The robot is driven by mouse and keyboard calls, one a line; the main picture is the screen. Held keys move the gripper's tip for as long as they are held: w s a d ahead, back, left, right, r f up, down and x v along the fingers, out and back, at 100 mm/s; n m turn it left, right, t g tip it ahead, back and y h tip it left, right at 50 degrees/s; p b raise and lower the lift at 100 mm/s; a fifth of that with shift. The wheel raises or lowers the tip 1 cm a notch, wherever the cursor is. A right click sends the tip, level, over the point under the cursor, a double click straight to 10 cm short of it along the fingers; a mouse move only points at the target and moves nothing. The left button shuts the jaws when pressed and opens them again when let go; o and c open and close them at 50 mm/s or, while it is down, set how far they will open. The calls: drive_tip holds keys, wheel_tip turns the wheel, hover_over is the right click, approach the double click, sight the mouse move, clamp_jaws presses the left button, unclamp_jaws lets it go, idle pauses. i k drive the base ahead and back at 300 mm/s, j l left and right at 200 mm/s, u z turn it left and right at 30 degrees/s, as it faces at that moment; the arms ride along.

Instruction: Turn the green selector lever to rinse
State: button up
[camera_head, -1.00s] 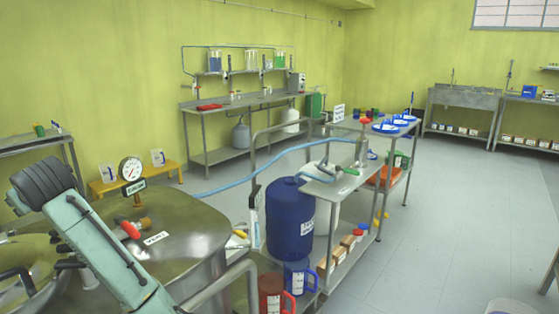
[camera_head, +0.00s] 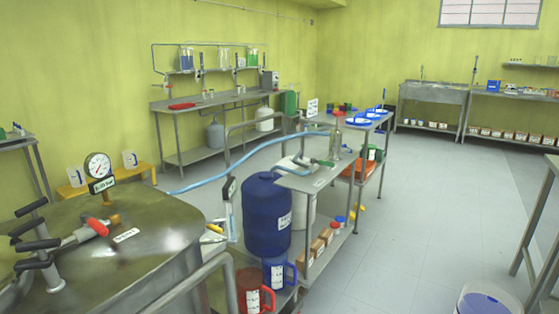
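A small green lever-like handle (camera_head: 322,162) shows on the steel side table in the middle of the view, near the end of the pale blue hose (camera_head: 240,158). It looks like the selector lever, but it is small and I cannot read any position labels or tell which setting it points to. My gripper is not in view, and nothing of mine is seen touching the handle.
The steel side table (camera_head: 296,183) stands beside a blue drum (camera_head: 267,222). A steel vessel lid (camera_head: 150,226) with a gauge (camera_head: 98,166) and a red-tipped handle (camera_head: 97,227) fills the lower left. A rail (camera_head: 200,283) is in front.

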sight(313, 161)
drive_tip(key=i+l+z, duration=0.1)
drive_tip(key=i+l, duration=0.75)
drive_tip(key=i+l+z, duration=0.15)
drive_tip(key=i+l, duration=0.2)
drive_tip(key=i, duration=0.15)
drive_tip(key=i+l, duration=0.35)
drive_tip(key=i, duration=0.15)
drive_tip(key=i+l+z, duration=0.15)
drive_tip(key=i+l, duration=0.2)
drive_tip(key=i+l+z, duration=0.1)
drive_tip(key=i+l, duration=0.2)
drive_tip(key=i, duration=0.3)
